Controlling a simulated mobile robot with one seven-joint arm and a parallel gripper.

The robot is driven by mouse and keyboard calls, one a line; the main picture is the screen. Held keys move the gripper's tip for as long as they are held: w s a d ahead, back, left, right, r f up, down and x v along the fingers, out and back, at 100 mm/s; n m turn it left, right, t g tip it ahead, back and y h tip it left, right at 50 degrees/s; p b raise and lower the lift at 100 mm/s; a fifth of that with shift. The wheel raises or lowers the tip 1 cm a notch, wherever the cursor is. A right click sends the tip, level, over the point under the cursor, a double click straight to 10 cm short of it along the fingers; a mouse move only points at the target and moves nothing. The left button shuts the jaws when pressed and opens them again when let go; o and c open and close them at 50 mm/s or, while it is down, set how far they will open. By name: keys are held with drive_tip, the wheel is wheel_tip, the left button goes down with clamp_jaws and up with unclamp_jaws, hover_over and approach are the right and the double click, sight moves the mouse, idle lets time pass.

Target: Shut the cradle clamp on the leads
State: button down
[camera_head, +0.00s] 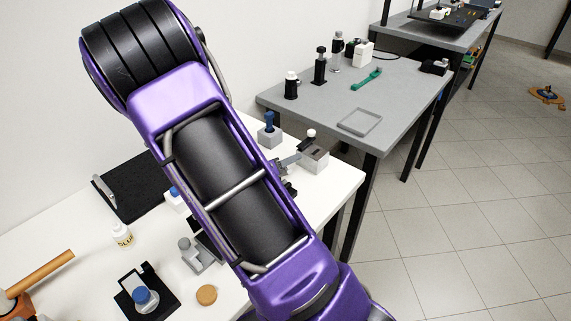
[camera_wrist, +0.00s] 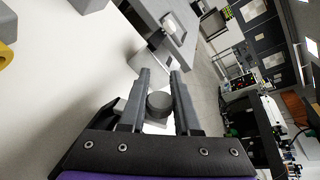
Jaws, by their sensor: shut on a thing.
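My gripper (camera_wrist: 160,76) shows in the wrist view with its two grey fingers on either side of a dark round knob (camera_wrist: 160,104), shut on it. Pale parts show under and beside the knob. In the head view my purple arm crosses the middle and hides most of the gripper. A light grey block (camera_head: 314,158) with a small white-topped post (camera_head: 311,133) stands near the right edge of the white table, with grey metal parts (camera_head: 289,161) beside it. I cannot tell for sure which part is the cradle clamp, and no leads are clearly visible.
A blue-knobbed holder (camera_head: 269,131) stands behind on the white table (camera_head: 225,284). A black mat (camera_head: 135,186), small bottle (camera_head: 121,235), black mount (camera_head: 147,295) and cork disc (camera_head: 206,295) lie left and front. A grey table (camera_head: 320,100) with a tray (camera_head: 359,122) stands beyond a gap.

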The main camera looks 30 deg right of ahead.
drive_tip(key=m+b, duration=0.1)
drive_tip(key=s+f+m+t+b, duration=0.1)
drive_tip(key=shift+s+d+m+t, duration=0.15)
drive_tip(key=shift+d+m+t, duration=0.05)
drive_tip(key=shift+m+t, duration=0.1)
drive_tip(key=shift+s+d+f+m+t, duration=0.1)
drive_tip(key=shift+s+f+m+t, duration=0.15)
drive_tip(key=shift+m, duration=0.45)
drive_tip(key=shift+s+d+f+m+t, duration=0.1)
drive_tip(key=shift+m+t, duration=0.25)
drive_tip(key=shift+m, duration=0.35)
drive_tip(key=c, duration=0.6)
unclamp_jaws()
drive_tip(key=shift+p+v, duration=4.15)
drive_tip(key=shift+v, duration=4.65)
